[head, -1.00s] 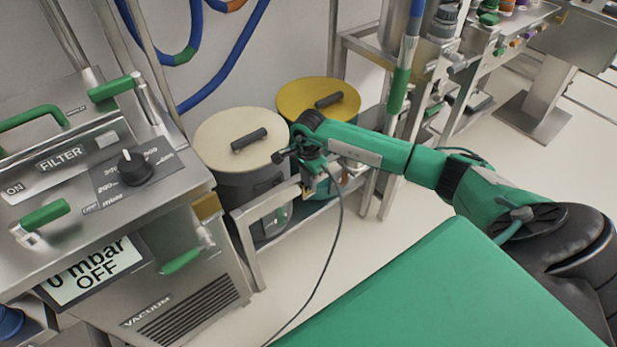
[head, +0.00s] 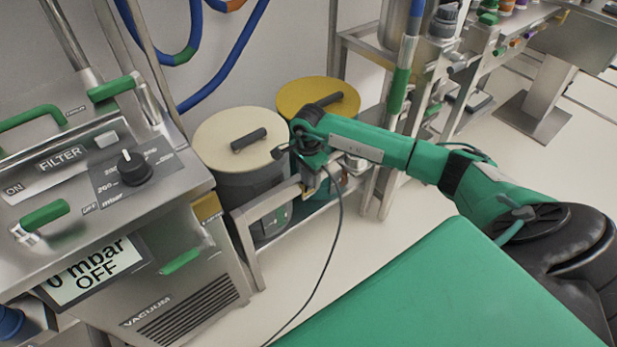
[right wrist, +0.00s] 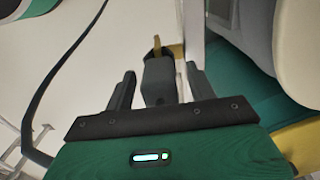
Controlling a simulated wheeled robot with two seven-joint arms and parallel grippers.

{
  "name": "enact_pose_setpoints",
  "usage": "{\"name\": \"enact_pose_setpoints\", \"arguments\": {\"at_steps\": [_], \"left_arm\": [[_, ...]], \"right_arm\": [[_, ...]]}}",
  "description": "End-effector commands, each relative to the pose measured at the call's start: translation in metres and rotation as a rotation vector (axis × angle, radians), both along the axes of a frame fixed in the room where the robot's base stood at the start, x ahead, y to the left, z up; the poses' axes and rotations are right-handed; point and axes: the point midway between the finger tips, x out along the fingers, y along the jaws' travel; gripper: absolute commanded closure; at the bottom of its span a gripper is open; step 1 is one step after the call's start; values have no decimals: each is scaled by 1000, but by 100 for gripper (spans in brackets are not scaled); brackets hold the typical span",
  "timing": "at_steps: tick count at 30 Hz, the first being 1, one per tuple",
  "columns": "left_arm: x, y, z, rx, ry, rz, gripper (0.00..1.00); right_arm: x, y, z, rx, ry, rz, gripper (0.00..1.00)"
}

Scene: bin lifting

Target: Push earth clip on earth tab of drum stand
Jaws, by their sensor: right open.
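The drum stand (head: 247,245) is a steel frame with grey drums, beside the vacuum unit. My right gripper (right wrist: 161,80) is over its front rail in the head view. In the right wrist view its two dark fingers are apart, one on each side of the dark, blocky earth clip (right wrist: 159,82), with a visible gap on both sides. The brass earth tab (right wrist: 176,50) shows just beyond the clip's far end. The clip is in line with the tab and appears to meet it; how far it is pushed on is hidden. My left gripper is out of view.
A black cable (head: 325,265) hangs down to the floor and loops at the left of the wrist view. Drums with a cream lid (head: 225,140) and a yellow lid (head: 300,97) stand close behind. The vacuum unit (head: 190,290) is at left.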

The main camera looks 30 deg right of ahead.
Motion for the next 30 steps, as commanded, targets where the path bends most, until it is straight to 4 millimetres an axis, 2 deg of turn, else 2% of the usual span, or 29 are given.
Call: {"name": "enact_pose_setpoints", "arguments": {"at_steps": [1,9,15,21,30], "left_arm": [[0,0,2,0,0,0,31],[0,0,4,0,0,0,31],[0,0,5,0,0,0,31],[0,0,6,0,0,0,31],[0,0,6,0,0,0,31]], "right_arm": [[1,0,13,-1,-5,2,44],[1,0,75,-1,-5,2,44],[1,0,108,0,-4,2,44],[0,0,120,1,-2,1,44],[0,0,120,1,-1,1,44]]}}
